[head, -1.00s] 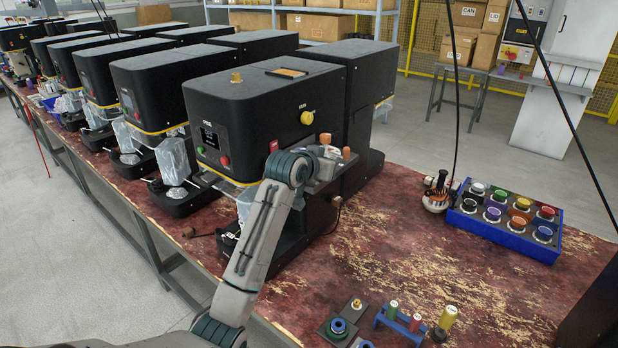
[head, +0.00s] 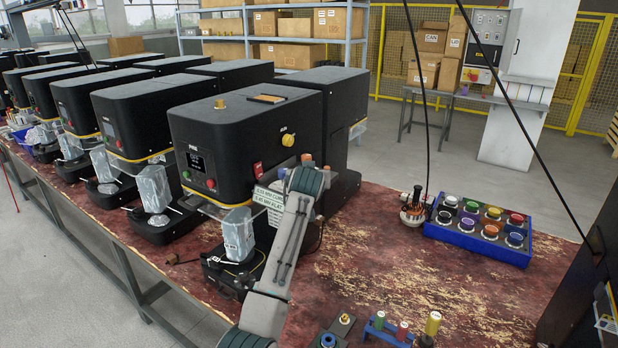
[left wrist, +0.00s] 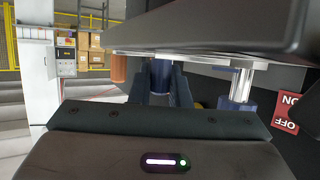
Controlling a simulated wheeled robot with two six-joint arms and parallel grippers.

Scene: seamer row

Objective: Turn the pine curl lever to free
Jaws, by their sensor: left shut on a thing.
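The nearest black seamer (head: 245,130) has a dial screen, a yellow knob and a red switch. My left arm reaches to its right side and hides my left gripper in the head view. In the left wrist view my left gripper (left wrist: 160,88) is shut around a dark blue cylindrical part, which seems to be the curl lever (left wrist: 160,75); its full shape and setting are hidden. A similar blue cylinder on a bright metal rod (left wrist: 241,85) stands to its right, and an orange knob (left wrist: 118,68) to its left. My right gripper is not in view.
A pale sign (head: 269,200) about curl and flat hangs beside my arm. A red ON/OFF plate (left wrist: 287,112) is near the gripper. Several more seamers line the bench at left. Bare bench lies between.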

